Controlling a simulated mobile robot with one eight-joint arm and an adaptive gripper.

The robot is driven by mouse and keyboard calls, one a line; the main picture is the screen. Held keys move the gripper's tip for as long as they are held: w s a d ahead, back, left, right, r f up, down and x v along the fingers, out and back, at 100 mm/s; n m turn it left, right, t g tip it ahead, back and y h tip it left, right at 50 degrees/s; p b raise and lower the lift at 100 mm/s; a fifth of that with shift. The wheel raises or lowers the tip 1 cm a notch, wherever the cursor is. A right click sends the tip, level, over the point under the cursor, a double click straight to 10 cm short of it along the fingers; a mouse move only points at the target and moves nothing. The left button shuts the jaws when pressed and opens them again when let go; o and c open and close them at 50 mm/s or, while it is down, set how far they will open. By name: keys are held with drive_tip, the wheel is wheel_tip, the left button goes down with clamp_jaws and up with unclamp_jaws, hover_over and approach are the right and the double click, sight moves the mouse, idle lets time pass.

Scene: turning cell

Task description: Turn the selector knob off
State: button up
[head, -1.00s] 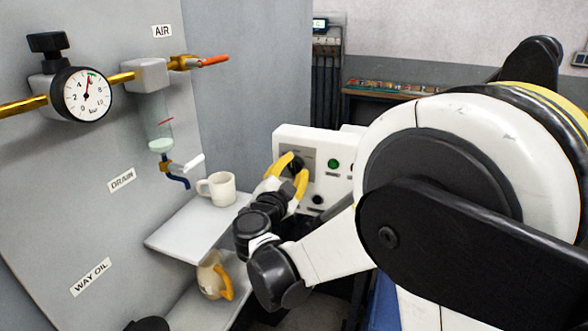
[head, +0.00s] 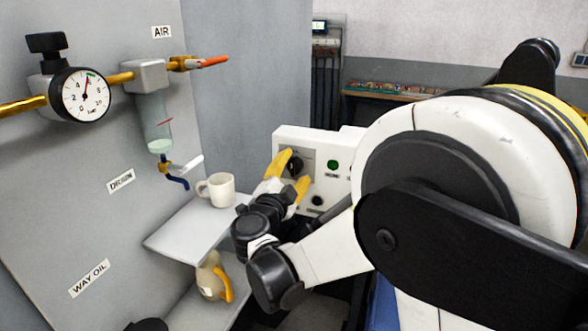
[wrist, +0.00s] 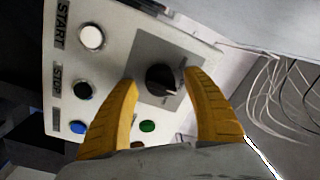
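The black selector knob (head: 295,165) sits on a grey square plate on the white control panel (head: 318,146). The knob also shows in the wrist view (wrist: 162,80), on its plate near the panel's edge. Its exact pointer setting is too small to read. My gripper (head: 292,171), with yellow fingers, is in front of the panel at the knob. In the wrist view my gripper (wrist: 159,77) is open, with one finger on each side of the knob and visible gaps between. I cannot tell how far the tips are from the panel.
The panel also has a green button (head: 333,163) and a black button (head: 317,200) near the knob. A START button (wrist: 91,36) is white. A cream mug (head: 217,189) stands on the upper shelf (head: 186,238), left of my gripper. A jug (head: 212,279) is below.

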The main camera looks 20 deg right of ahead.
drive_tip(key=v, duration=1.2)
